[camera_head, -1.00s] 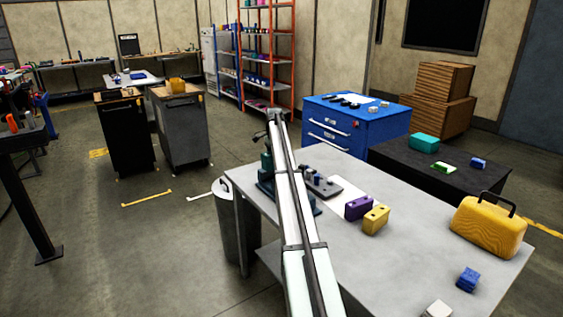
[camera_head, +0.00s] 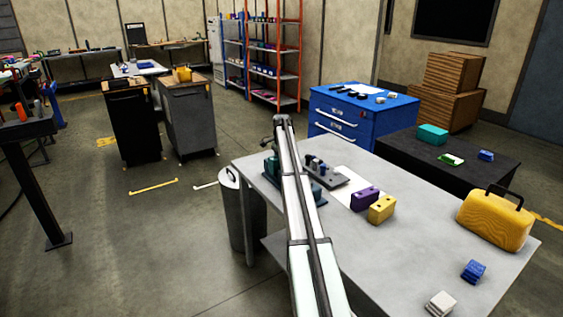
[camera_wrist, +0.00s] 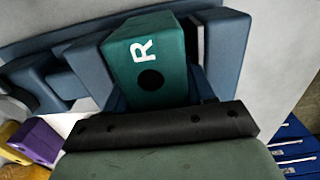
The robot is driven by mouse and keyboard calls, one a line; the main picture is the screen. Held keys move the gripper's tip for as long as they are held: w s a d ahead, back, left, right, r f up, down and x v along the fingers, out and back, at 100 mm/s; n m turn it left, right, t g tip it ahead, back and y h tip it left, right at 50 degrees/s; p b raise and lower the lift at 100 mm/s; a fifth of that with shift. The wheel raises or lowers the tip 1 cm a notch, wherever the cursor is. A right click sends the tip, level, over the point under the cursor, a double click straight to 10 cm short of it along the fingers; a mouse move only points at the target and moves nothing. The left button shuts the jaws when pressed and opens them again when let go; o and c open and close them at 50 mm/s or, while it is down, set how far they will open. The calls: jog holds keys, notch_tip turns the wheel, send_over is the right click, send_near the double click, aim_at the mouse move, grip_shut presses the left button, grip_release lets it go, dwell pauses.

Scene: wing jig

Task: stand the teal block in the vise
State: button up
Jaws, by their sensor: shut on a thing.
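The teal block (camera_wrist: 152,60) carries a white letter R and a dark round hole and fills the middle of the wrist view. My gripper (camera_wrist: 160,121) shows there as a dark bar close against the block's near side, and it is shut on the block. The blue-grey vise (camera_wrist: 226,52) has parts on both sides of the block. I cannot tell whether the block rests on the vise's floor.
A yellow case (camera_head: 496,220), a blue block (camera_head: 473,271) and a white block (camera_head: 440,303) lie farther right. A bin (camera_head: 240,210) stands left.

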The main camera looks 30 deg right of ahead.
jog(key=shift+s+a+f, duration=0.1)
jog(key=shift+s+f, duration=0.15)
jog(key=shift+f, duration=0.3)
jog(key=shift+s+a+f, duration=0.1)
jog(key=shift+s+f, duration=0.1)
jog(key=shift+f, duration=0.35)
dwell(0.3)
jog(key=o, duration=1.3)
jog(key=shift+c, duration=0.2)
jog(key=shift+o, duration=0.5)
jog(key=shift+r, duration=0.1)
jog(key=shift+o, duration=0.4)
jog(key=r, duration=0.9)
jog(key=shift+w+d+r, duration=0.2)
jog(key=shift+w+r, duration=0.05)
jog(key=shift+w, duration=0.15)
jog(key=s+d+f, duration=0.1)
jog(key=s+d, duration=0.6)
jog(key=s, duration=0.6)
jog(key=s+d+f, duration=0.1)
jog(key=s+d, duration=0.7)
jog(key=s, duration=0.6)
jog(key=shift+d+f, duration=0.2)
jog(key=shift+f, duration=0.1)
jog(key=shift+w, duration=0.15)
